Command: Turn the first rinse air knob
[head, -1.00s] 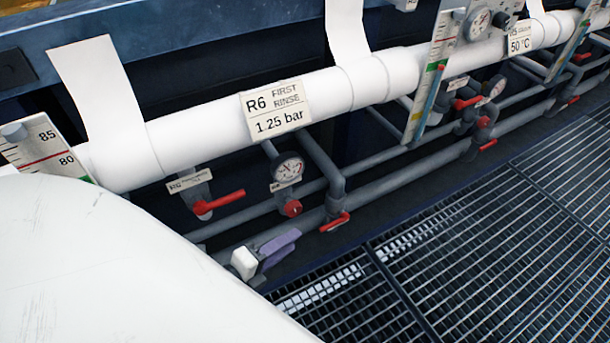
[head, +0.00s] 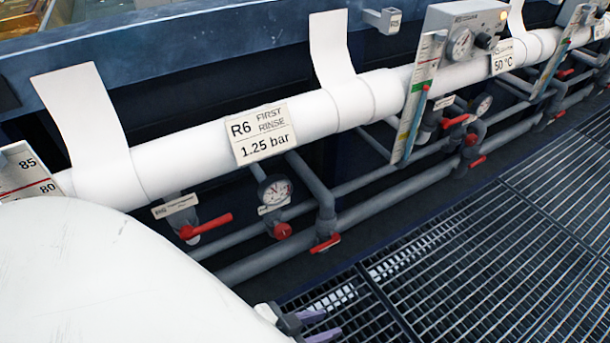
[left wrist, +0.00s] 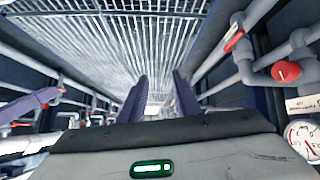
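The red round knob (head: 282,231) sits under a dial gauge (head: 275,190) on the first rinse pipework, below the sign "R6 FIRST RINSE 1.25 bar" (head: 262,133). A small label plate beside it is too small to read. It also shows at the right in the left wrist view (left wrist: 287,71), near the gauge (left wrist: 304,138). My left gripper (head: 320,325) is at the bottom edge of the head view, below and apart from the knob. Its purple fingers stand apart and empty in the left wrist view (left wrist: 160,85). A purple piece at that view's left looks like part of my right gripper (left wrist: 35,103).
Red lever handles (head: 208,226) and (head: 326,243) flank the knob closely. Grey pipes (head: 350,215) run behind. A slanted level scale (head: 418,95) stands to the right. The grated floor (head: 470,240) in front is clear.

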